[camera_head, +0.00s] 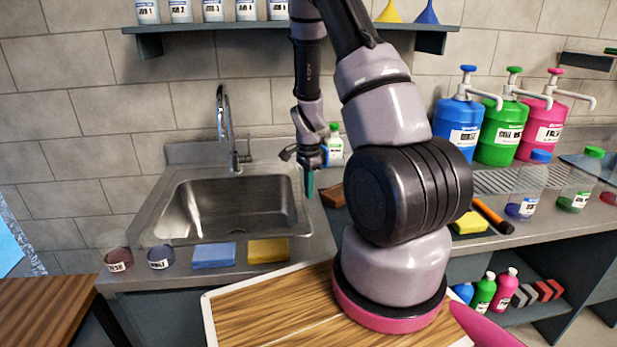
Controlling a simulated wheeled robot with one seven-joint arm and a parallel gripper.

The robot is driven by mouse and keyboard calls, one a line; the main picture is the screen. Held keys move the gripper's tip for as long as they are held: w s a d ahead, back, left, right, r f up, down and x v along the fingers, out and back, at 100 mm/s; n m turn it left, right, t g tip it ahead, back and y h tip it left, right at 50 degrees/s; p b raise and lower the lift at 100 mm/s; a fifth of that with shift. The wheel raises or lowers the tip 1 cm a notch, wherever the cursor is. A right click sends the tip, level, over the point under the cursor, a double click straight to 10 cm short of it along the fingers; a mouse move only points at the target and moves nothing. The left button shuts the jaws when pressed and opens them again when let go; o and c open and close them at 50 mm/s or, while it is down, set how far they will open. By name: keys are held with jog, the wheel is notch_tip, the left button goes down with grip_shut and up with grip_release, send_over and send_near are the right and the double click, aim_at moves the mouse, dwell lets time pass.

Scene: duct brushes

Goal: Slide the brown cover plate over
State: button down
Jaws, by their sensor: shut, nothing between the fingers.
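A small brown piece (333,194), which looks like the cover plate, lies on the grey counter just right of the sink. My arm hides its right part, so its full shape and what is under it cannot be told. My gripper (309,192) points down, with teal fingertips, just left of the brown piece and near the sink's right rim. It is shut and holds nothing. Whether the fingertips touch the plate or the counter cannot be told.
The steel sink (235,208) with a tall tap (228,130) is to the left. A blue sponge (214,254) and a yellow sponge (268,251) lie in front. A green-capped bottle (334,148) stands behind my gripper. Pump jugs (502,125) stand right.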

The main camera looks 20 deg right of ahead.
aim_at(326, 194)
jog(key=f, duration=0.1)
jog(key=d+f, duration=0.1)
jog(key=f, duration=0.1)
jog(key=shift+w+d+r, duration=0.15)
jog(key=shift+d, duration=1.35)
jog(key=shift+w+d, duration=0.2)
jog(key=shift+d, duration=1.2)
jog(key=shift+a, duration=0.15)
